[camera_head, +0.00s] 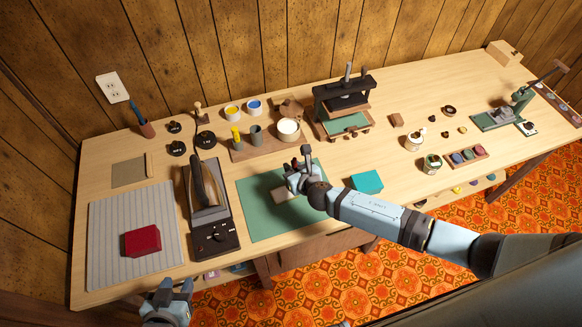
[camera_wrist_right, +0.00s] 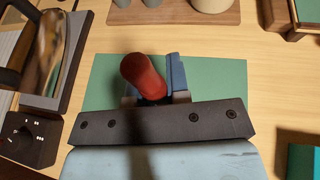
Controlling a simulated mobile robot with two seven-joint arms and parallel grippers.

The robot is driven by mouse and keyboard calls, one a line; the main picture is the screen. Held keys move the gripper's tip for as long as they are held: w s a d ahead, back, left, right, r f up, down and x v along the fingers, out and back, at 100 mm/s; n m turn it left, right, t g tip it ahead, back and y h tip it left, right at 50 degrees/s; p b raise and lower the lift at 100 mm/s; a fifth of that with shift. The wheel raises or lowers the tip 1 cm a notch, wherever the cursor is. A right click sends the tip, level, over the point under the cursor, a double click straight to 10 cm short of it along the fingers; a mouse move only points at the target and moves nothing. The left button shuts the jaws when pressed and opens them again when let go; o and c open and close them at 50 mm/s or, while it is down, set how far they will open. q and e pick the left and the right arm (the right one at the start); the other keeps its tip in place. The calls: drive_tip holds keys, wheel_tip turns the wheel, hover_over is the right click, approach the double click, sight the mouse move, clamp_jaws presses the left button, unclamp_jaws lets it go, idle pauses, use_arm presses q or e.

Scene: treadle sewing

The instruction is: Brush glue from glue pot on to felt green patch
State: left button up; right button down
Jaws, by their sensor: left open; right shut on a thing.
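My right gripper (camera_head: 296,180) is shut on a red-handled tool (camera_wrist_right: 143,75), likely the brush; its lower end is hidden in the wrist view. The gripper is over the green mat (camera_head: 250,214), which also shows in the wrist view (camera_wrist_right: 215,82). I cannot tell whether the tool touches anything. A cream-filled pot (camera_head: 288,129), possibly the glue pot, stands behind the gripper on a wooden tray (camera_head: 244,153). Which piece is the felt patch is unclear. My left gripper (camera_head: 170,297) is open and empty at the front left.
An iron on its dark stand (camera_head: 215,236) is left of the mat. A teal block (camera_head: 367,181) is right of the mat. A press (camera_head: 345,100) stands behind. Small pots are further right.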

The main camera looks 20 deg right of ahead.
sight(296, 161)
drive_tip(key=shift+r+p, duration=1.55)
drive_tip(key=shift+r, duration=0.95)
